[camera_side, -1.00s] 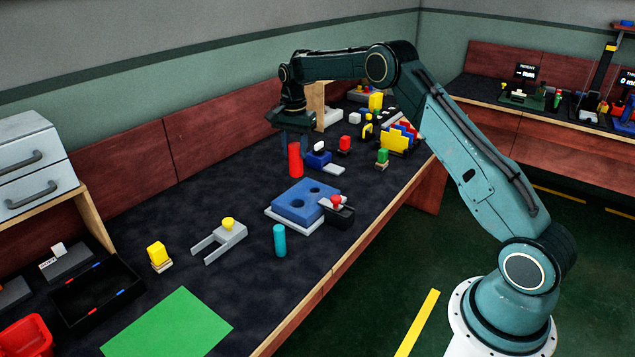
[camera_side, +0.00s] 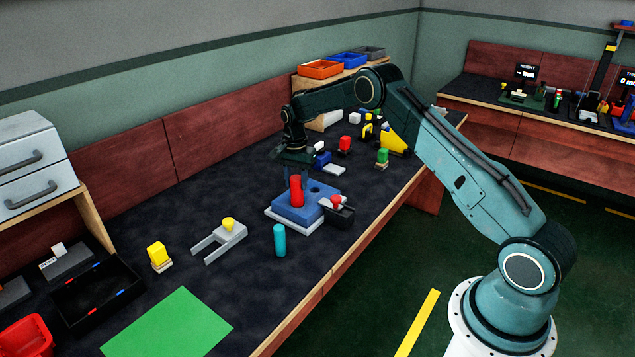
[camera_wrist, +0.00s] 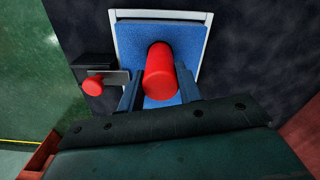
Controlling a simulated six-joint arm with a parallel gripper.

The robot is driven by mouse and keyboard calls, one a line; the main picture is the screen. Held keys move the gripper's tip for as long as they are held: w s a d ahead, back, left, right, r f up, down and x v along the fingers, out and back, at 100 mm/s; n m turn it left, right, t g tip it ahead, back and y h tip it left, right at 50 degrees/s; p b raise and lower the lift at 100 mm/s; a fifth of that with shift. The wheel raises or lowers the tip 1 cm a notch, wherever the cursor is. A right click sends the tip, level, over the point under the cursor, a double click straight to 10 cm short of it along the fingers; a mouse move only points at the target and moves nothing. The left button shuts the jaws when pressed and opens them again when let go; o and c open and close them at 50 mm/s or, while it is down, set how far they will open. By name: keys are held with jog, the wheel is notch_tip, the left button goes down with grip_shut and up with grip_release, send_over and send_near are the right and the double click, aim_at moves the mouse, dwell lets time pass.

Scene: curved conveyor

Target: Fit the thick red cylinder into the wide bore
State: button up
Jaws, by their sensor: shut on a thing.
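The thick red cylinder (camera_side: 296,191) stands about upright at the blue block (camera_side: 323,209), its lower end at the left part of the block's top. It also shows in the wrist view (camera_wrist: 160,84), over the block (camera_wrist: 182,37). My gripper (camera_side: 295,178) is shut on the cylinder's upper part, with a finger on each side in the wrist view (camera_wrist: 159,88).
A black fixture with a red knob (camera_side: 336,200) touches the block's right side. A teal cylinder (camera_side: 280,240) stands in front. A grey forked piece (camera_side: 220,241) lies to the left. Several small coloured parts stand behind. The table's front edge is close on the right.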

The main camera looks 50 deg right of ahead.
aim_at(296, 189)
jog(key=shift+f, duration=1.55)
jog(key=shift+f, duration=0.15)
jog(key=o, duration=1)
jog(key=shift+o, duration=0.2)
notch_tip(296, 189, up, 12)
jog(key=shift+r, duration=0.15)
